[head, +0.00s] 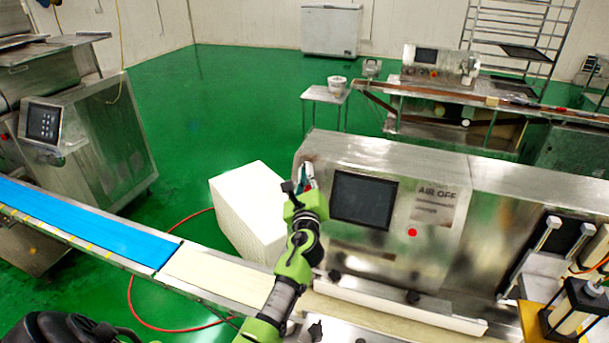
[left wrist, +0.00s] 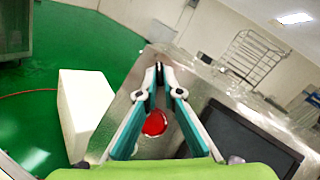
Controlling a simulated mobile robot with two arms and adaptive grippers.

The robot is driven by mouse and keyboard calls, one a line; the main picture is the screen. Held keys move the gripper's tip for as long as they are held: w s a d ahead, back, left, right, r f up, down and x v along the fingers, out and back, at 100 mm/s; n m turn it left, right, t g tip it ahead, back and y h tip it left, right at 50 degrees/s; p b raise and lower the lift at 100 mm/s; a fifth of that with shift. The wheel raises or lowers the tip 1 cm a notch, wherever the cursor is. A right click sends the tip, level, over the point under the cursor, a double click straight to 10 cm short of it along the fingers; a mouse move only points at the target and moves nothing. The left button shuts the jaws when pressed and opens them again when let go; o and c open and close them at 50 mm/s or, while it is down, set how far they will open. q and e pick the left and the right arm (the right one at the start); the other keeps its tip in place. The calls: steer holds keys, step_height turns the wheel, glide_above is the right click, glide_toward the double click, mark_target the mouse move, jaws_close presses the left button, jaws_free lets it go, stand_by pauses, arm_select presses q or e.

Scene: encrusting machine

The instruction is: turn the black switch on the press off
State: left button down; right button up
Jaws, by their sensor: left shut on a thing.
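The press (head: 400,160) is a steel housing with a dark screen (head: 362,200) on its front. My left gripper (head: 304,176) is at the press's front left of the screen. In the left wrist view its fingertips (left wrist: 160,68) come together on a small dark piece, which I take to be the black switch (left wrist: 159,74). The switch is mostly hidden by the fingertips, and its setting cannot be read. A red button (left wrist: 154,123) shows between the fingers, nearer the camera than the tips. My right gripper is not in view.
A conveyor with a blue belt (head: 80,222) runs along the front left. A white block (head: 250,205) stands on the green floor beside the press.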

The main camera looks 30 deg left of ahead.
arm_select(q)
steer(key=shift+d+n+g+y, duration=0.1)
steer(key=shift+n+g+y, duration=0.45)
steer(key=shift+n, duration=0.75)
steer(key=shift+r, duration=0.1)
steer(key=c, duration=2.2)
jaws_free()
steer(key=v, duration=1.1)
steer(key=shift+s+d+r, duration=0.2)
steer(key=shift+s+d, duration=0.05)
steer(key=shift+s, duration=0.05)
